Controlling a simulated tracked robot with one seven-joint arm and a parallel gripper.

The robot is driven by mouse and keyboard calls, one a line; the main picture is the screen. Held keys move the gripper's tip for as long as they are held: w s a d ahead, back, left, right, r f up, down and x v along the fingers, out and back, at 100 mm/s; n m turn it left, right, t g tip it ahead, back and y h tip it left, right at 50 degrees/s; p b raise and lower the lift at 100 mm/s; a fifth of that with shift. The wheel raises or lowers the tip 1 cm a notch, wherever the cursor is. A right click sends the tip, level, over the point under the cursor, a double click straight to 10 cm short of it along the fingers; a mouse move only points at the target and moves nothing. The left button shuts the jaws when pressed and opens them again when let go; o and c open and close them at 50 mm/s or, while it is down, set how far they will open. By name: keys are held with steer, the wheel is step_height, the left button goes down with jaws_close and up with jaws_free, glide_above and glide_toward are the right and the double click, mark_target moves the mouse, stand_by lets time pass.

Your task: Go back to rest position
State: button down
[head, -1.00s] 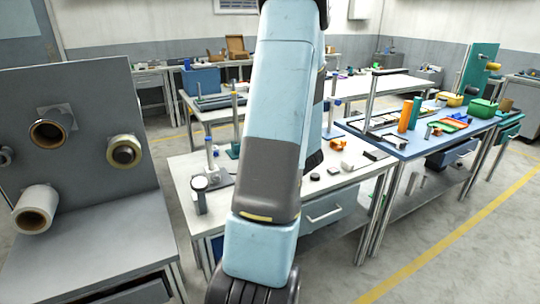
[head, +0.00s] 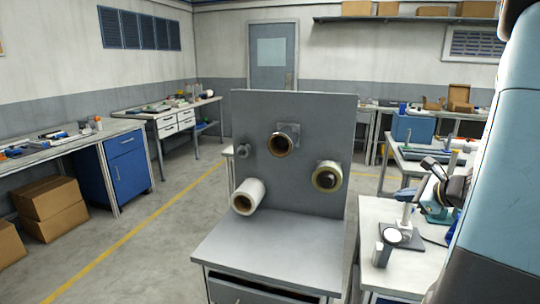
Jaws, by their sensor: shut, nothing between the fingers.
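My light blue arm fills the right edge of the head view. My gripper (head: 430,165) shows as a grey and black shape just left of the arm, over the right-hand bench. It is shut and empty, and it touches nothing that I can make out. A grey upright panel (head: 255,120) stands in the middle, with a white roll (head: 248,196), a brown-cored reel (head: 283,142) and a yellowish reel (head: 327,177) on it. All are well left of my gripper.
A white bench (head: 375,215) with a small stand (head: 404,236) lies below my gripper. A blue bin (head: 412,129) stands farther back. Cardboard boxes (head: 52,197) and a blue cabinet (head: 127,168) are at the left. The floor left of the panel is clear.

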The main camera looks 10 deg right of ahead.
steer(key=s+a+r+n+g+y, duration=0.1)
steer(key=s+a+r+n+g, duration=0.15)
steer(key=a+n, duration=0.45)
steer(key=s+a+r+n+g, duration=0.2)
steer(key=s+a+n+g, duration=0.15)
steer(key=a, duration=0.55)
steer(key=s+a+r+n+h, duration=0.2)
steer(key=s+r+n, duration=0.1)
steer(key=s+n, duration=0.3)
steer(key=s+a+r+n+h, duration=0.2)
steer(key=s+r+n+h, duration=0.1)
steer(key=s+n, duration=0.3)
steer(key=n, duration=0.2)
steer(key=shift+s+a+n, duration=0.15)
steer(key=shift+a+n, duration=0.2)
steer(key=shift+d, duration=0.1)
